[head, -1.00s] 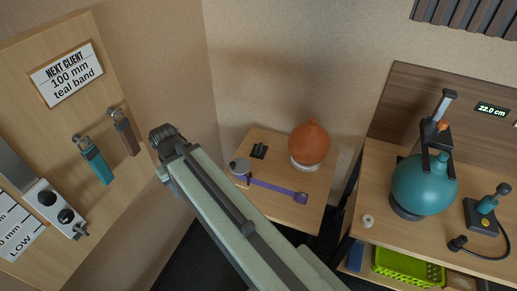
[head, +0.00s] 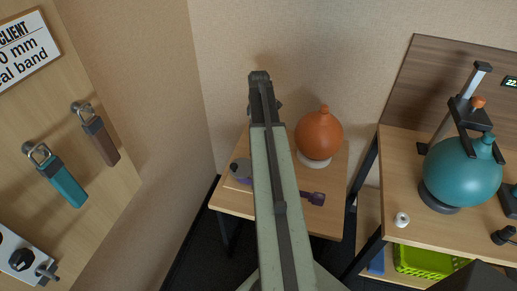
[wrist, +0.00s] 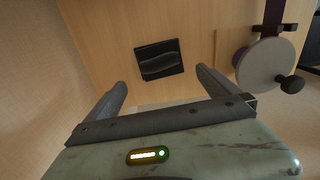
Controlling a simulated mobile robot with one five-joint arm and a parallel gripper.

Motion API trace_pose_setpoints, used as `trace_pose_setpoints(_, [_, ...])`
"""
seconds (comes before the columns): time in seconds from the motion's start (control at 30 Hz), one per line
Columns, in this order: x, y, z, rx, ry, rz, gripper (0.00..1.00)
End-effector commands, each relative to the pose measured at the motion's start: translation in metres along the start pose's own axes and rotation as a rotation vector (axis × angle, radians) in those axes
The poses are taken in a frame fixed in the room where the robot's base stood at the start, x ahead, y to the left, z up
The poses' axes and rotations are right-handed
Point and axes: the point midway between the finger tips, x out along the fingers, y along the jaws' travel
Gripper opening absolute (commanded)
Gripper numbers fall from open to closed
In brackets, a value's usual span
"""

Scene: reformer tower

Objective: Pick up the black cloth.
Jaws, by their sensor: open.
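The black cloth (wrist: 159,60) lies as a small dark, folded-looking rectangle on the wooden side table (wrist: 100,22) in the wrist view. My gripper (wrist: 161,76) is open and empty, with its two fingers spread on either side below the cloth in that picture, apart from it. In the head view my arm reaches up over the side table (head: 228,204) and hides the cloth. The end of my arm there is seen from behind, so the fingers do not show clearly.
A grey disc (wrist: 265,62) with a dark knob and purple arm sits right of the cloth. An orange ball (head: 318,135) on a white ring stands on the side table's right. The desk with a teal ball (head: 462,174) is farther right; a wall board is left.

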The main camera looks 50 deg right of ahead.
Motion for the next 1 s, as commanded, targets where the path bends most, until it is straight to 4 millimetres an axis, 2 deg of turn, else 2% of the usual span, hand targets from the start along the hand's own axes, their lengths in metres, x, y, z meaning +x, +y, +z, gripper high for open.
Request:
trace_pose_setpoints(0.2, [0.026, 0.001, 0.008, 0.014, 0.0, 0.0, 1.0])
trace_pose_setpoints(0.43, [0.032, 0.002, 0.011, 0.02, 0.0, 0.0, 1.0])
trace_pose_setpoints(0.7, [0.077, 0.002, 0.014, 0.021, 0.0, 0.0, 1.0])
trace_pose_setpoints(0.97, [0.077, 0.002, 0.014, 0.022, 0.0, 0.0, 1.0])
trace_pose_setpoints(1.0, [0.077, 0.002, 0.014, 0.022, 0.0, 0.0, 0.97])
